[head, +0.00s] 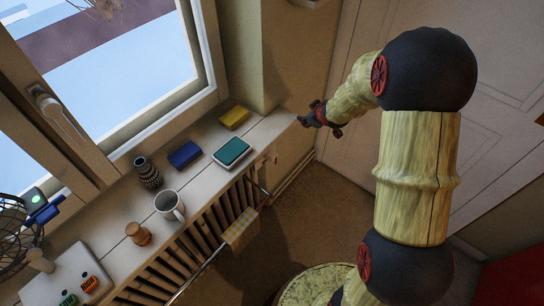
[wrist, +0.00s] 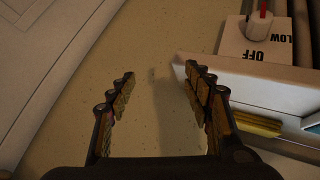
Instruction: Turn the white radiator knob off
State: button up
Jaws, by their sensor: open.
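The white radiator knob (wrist: 258,28) shows at the top right of the wrist view, with a red mark on its upper side. It sits on a white plate (wrist: 232,43) printed upside down with OFF and LOW. The red mark is on the side away from the word OFF. In the head view my gripper (head: 316,118) is at the right end of the windowsill.
The slatted radiator (head: 190,245) with a checked cloth (head: 241,230) is below. A door (head: 375,30) stands right.

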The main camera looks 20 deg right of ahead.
notch_tip(320, 180, down, 13)
jog(key=w+n+y, duration=0.2)
jog(key=n+t+y+p, duration=0.1)
jog(key=n+t+y, duration=0.35)
jog(key=y, duration=0.45)
send_near(276, 159)
jog(key=shift+m+t, duration=0.25)
jog(key=shift+t, duration=0.1)
jog(key=w, duration=0.1)
jog(key=w+a+f, duration=0.1)
jog(key=w+a, duration=0.1)
jog(key=shift+w+a+f, duration=0.15)
jog(key=shift+w+f, duration=0.1)
jog(key=shift+f, duration=0.05)
jog(key=shift+a+r+y, duration=0.15)
jog(key=shift+y, duration=0.15)
jog(key=shift+w+a, duration=0.25)
jog(key=shift+w, duration=0.1)
jog(key=b+x, duration=0.1)
jog(key=x, duration=0.5)
jog(key=shift+w+a+r+b, duration=0.1)
jog(key=shift+w+a+b, duration=0.05)
jog(key=shift+w+b, duration=0.2)
jog(key=shift+c, duration=1.3)
